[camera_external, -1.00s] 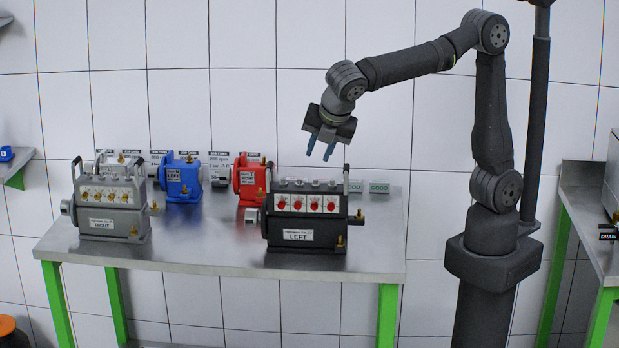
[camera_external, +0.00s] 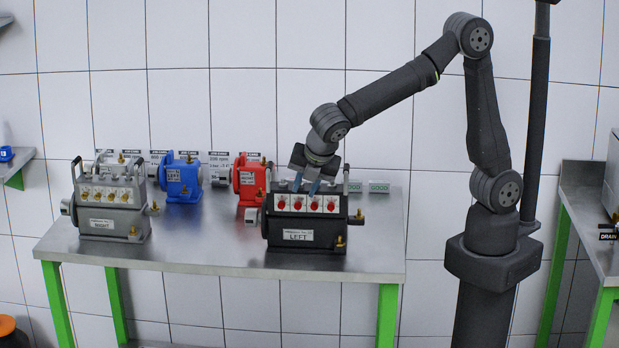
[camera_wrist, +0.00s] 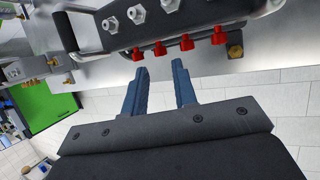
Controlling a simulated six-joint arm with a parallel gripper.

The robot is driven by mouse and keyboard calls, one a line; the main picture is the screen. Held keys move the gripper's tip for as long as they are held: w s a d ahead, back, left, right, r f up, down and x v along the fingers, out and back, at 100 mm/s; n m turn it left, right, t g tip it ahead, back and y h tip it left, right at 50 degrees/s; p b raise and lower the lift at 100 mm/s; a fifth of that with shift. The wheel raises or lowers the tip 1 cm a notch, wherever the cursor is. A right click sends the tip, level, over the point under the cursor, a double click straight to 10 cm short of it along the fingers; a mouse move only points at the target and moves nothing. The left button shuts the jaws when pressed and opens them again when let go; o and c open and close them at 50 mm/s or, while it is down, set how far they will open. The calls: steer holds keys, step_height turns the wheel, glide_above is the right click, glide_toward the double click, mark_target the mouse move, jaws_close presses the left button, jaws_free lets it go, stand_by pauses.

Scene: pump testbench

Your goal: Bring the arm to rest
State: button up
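My gripper (camera_external: 306,183) is low over the top of the black pump marked LEFT (camera_external: 306,243), at its back edge in the external view. In the wrist view its two blue fingers (camera_wrist: 160,70) stand apart with a gap between them, and nothing shows in the gap. The red caps (camera_wrist: 178,45) on the black pump lie just beyond the fingertips. Whether a finger touches the pump cannot be told.
The grey pump marked RIGHT (camera_external: 112,214) stands at the left of the steel table (camera_external: 200,258). A blue pump (camera_external: 181,180) and a red pump (camera_external: 247,182) stand at the back. Upright posts rise at the black pump's ends. Another bench (camera_external: 585,215) is at right.

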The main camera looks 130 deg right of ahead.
mark_target(297, 203)
steer(key=x, duration=0.5)
steer(key=shift+r, duration=0.1)
steer(key=v, duration=1.7)
steer(key=x, duration=1.7)
steer(key=shift+d+y, duration=0.1)
steer(key=shift+y, duration=0.2)
steer(key=g+y, duration=0.2)
steer(key=w+n+g+y, duration=0.1)
steer(key=shift+d+g, duration=0.35)
steer(key=shift+g, duration=0.05)
steer(key=v, duration=1.5)
steer(key=shift+d, duration=0.3)
steer(key=shift+w, duration=0.1)
